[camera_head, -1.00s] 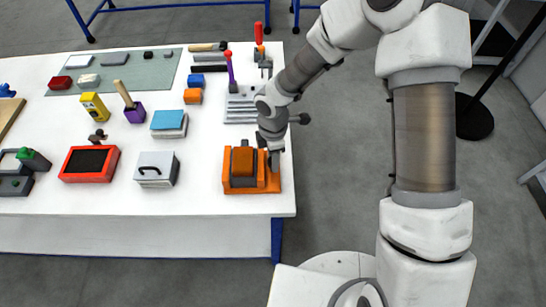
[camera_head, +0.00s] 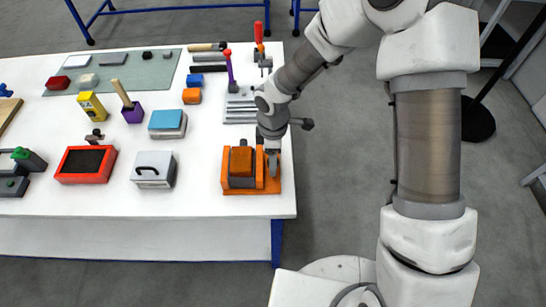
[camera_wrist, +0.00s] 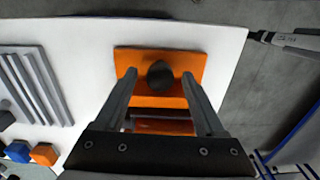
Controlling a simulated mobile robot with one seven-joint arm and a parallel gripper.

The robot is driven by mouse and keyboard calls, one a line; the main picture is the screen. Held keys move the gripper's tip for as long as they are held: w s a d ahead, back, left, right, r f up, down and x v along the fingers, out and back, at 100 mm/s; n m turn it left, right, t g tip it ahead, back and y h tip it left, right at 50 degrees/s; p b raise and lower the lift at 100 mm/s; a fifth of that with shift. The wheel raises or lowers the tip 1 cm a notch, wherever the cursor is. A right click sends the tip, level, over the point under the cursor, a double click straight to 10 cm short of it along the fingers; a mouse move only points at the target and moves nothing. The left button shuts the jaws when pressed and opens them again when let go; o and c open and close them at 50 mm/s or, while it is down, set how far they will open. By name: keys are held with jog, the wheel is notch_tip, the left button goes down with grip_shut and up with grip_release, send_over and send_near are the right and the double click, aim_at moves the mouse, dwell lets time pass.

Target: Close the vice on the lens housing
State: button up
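The orange vice (camera_head: 268,184) stands near the front right corner of the white table. An orange block (camera_head: 241,160) sits upright at its left part between dark sides; I cannot tell whether it is the lens housing. My gripper (camera_head: 272,172) points down at the right part of the vice. In the wrist view my gripper (camera_wrist: 159,80) is open, with its fingers wide apart over the orange vice (camera_wrist: 190,62). A dark round knob (camera_wrist: 160,76) shows between the fingertips. Whether the fingers touch it is unclear. The far end of the vice is partly hidden by my gripper.
A grey box with a handle (camera_head: 153,172) and a red tray (camera_head: 86,165) stand to the left. A grey ridged plate (camera_head: 238,110) lies behind the vice, with an orange block (camera_head: 192,96) to its left. The table's right edge is close to the vice.

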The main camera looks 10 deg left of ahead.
jog(key=shift+r, duration=0.1)
notch_tip(320, 180, up, 17)
jog(key=p, duration=0.1)
jog(key=shift+r, duration=0.15)
dwell(0.6)
jog(key=d+r+m+t, duration=0.5)
jog(key=d+r+m, duration=0.5)
jog(key=d+r, duration=0.35)
jog(key=s+d+r+m, duration=0.1)
jog(key=s+d+m, duration=0.9)
jog(key=s, duration=0.3)
jog(key=shift+s+d+r+t, duration=0.15)
jog(key=shift+s+r+t, duration=0.05)
jog(key=shift+s+t, duration=0.15)
